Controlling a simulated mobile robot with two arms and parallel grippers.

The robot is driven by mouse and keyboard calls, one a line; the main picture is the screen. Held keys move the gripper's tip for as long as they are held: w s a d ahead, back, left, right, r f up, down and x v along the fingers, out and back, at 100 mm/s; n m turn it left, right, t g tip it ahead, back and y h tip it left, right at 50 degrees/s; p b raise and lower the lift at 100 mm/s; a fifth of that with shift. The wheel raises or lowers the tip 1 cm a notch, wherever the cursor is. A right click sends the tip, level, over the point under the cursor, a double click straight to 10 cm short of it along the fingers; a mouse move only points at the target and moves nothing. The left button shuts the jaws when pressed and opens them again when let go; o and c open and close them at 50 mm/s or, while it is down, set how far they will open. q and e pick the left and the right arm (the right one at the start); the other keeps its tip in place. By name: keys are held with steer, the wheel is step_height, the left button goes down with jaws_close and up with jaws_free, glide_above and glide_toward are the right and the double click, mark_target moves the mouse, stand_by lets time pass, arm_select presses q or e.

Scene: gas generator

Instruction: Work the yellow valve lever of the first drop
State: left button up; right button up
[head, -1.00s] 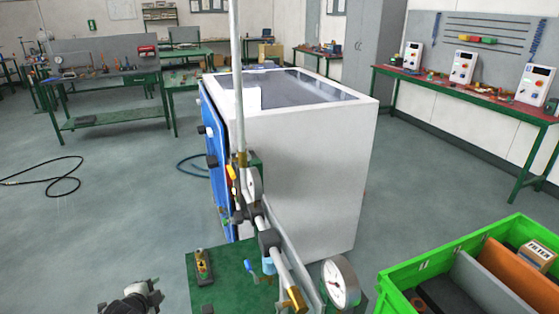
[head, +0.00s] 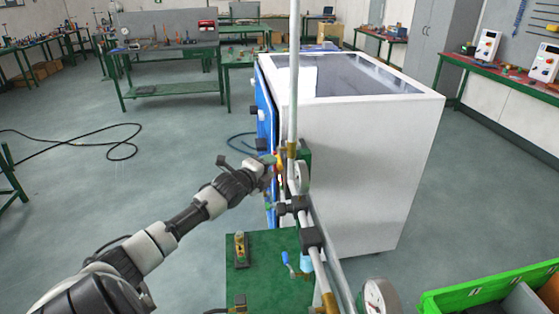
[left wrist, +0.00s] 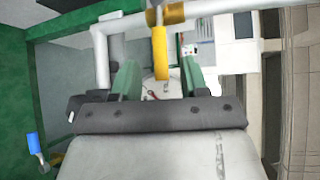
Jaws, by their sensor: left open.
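The yellow valve lever (left wrist: 160,52) hangs down from the pipe in the left wrist view. It lies between the two green fingers of my left gripper (left wrist: 159,66), which is open. I see a gap on each side of the lever. In the head view my left gripper (head: 268,163) is at the upright pipe (head: 293,90), beside the valve. It mostly hides the lever there. My right gripper is not in view.
A round gauge (head: 302,176) is just right of the valve. A blue lever (head: 290,264) and another gauge (head: 381,300) are lower on the pipework. The white cabinet (head: 365,170) stands behind. A green crate (head: 480,290) is at lower right. Left floor has a black hose (head: 122,150).

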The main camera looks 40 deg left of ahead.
arm_select(q)
steer(key=shift+w+a+f, duration=0.15)
steer(key=shift+w+f, duration=0.05)
steer(key=shift+w, duration=1.1)
steer(key=shift+w+a+f, duration=0.15)
steer(key=shift+w, duration=1.1)
steer(key=shift+c, duration=0.2)
jaws_close()
